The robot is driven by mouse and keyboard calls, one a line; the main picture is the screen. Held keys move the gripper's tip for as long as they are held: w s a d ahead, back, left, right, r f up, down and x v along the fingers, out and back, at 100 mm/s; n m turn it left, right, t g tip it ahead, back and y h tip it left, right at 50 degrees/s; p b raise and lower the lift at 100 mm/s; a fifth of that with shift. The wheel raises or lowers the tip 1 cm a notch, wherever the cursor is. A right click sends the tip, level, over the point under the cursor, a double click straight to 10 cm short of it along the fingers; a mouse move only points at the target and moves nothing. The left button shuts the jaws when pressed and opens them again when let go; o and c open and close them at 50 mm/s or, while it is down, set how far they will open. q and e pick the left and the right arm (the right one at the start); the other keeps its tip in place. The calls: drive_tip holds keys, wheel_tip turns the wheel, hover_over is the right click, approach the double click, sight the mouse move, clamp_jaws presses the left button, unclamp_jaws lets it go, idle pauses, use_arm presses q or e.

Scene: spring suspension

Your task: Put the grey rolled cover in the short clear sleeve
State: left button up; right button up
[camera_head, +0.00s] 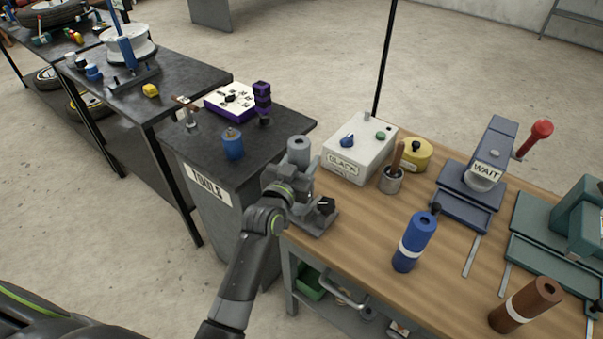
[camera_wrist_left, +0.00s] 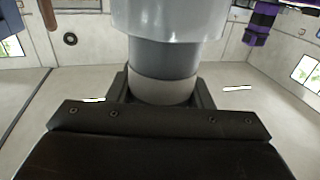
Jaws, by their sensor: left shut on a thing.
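My left gripper (camera_head: 290,188) is at the near left corner of the wooden bench, shut on the grey rolled cover (camera_head: 299,147). The cover is roughly upright, with a dark hole in its top end. In the left wrist view, a grey roll (camera_wrist_left: 165,58) with a pale band (camera_wrist_left: 160,91) stands between the fingers. A wider, pale, glossy cylinder (camera_wrist_left: 170,18) is around or against its upper part. I cannot tell if this is the clear sleeve. No clear sleeve can be made out in the head view. My right gripper is not in view.
A grey stand with a black knob (camera_head: 325,205) is close beside my gripper. A white box (camera_head: 360,150), a cup (camera_head: 391,181), a blue roll (camera_head: 414,243) and a brown roll (camera_head: 527,304) are on the bench. The dark TOOLS cabinet (camera_head: 285,125) adjoins it.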

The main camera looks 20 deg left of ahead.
use_arm(q)
drive_tip(key=shift+f+b, duration=0.5)
drive_tip(key=shift+f, duration=1.5)
drive_tip(key=shift+f, duration=0.1)
drive_tip(key=o, duration=0.6)
drive_tip(key=shift+f, duration=0.1)
drive_tip(key=o, duration=0.5)
drive_tip(key=shift+c, duration=0.2)
drive_tip(key=shift+r, duration=0.2)
drive_tip(key=shift+s, duration=0.15)
